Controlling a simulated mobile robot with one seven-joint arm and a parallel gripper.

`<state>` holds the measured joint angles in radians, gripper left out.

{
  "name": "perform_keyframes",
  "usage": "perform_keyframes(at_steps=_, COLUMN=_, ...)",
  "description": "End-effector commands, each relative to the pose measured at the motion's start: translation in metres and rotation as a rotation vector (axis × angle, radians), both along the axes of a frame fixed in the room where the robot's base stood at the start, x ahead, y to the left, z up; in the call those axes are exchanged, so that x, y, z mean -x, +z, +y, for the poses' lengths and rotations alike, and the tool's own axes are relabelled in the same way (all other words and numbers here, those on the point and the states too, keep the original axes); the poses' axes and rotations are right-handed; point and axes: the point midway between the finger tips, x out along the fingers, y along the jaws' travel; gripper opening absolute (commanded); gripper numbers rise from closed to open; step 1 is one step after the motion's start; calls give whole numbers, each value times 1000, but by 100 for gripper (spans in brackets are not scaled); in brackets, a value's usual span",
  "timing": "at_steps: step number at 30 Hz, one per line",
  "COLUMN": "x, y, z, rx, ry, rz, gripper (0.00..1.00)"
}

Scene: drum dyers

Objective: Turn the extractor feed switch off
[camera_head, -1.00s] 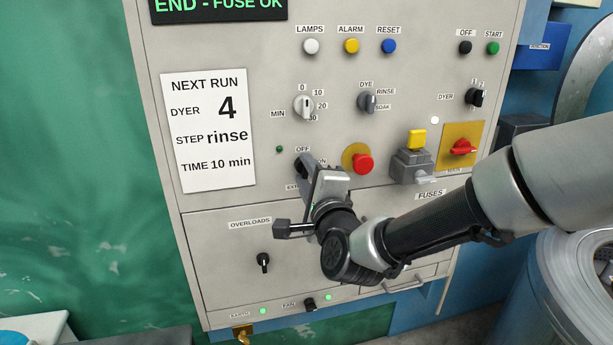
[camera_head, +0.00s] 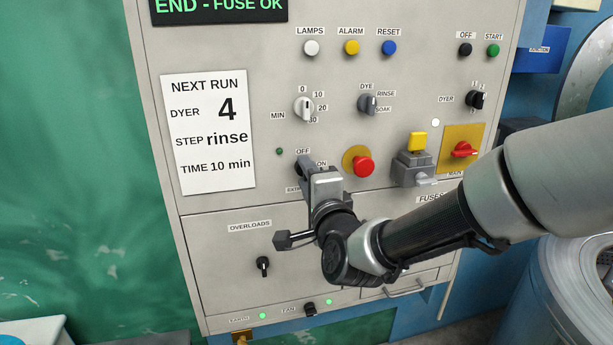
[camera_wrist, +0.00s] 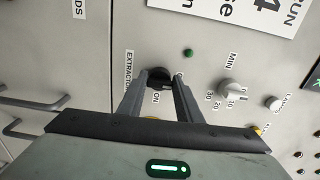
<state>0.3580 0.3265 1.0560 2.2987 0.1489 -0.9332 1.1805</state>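The extractor feed switch is a black rotary knob in the middle left of the grey panel, with an OFF label above it and an ON label to its right. In the head view my gripper covers most of it. In the wrist view its black knob (camera_wrist: 159,76) shows between my fingertips. My gripper (camera_head: 304,168) reaches the panel at the switch; it also shows in the wrist view (camera_wrist: 161,80). Its two fingers are apart, one on each side of the knob. Whether they touch it, and which way the knob points, I cannot tell.
A red mushroom button (camera_head: 364,166) sits close to the right of my gripper. The minutes knob (camera_head: 304,108) is above, and a small dark green lamp (camera_head: 279,151) is at upper left. The overloads knob (camera_head: 263,266) is below. A red main switch (camera_head: 463,149) is farther right.

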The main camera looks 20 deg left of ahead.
Motion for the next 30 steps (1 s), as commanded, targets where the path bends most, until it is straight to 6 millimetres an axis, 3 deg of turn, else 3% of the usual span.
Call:
perform_keyframes(at_steps=1, x=0, y=0, z=0, rx=1, ry=0, rz=-1, gripper=40)
perform_keyframes(at_steps=3, x=0, y=0, z=0, rx=1, ry=0, rz=-1, gripper=50)
perform_keyframes(at_steps=14, x=5, y=1, z=-3, rx=1, ry=0, rz=-1, gripper=50)
perform_keyframes(at_steps=24, x=50, y=3, z=-31, rx=5, ry=-1, rz=-2, gripper=50)
perform_keyframes(at_steps=30, x=63, y=1, z=-39, rx=1, ry=0, rz=-1, gripper=50)
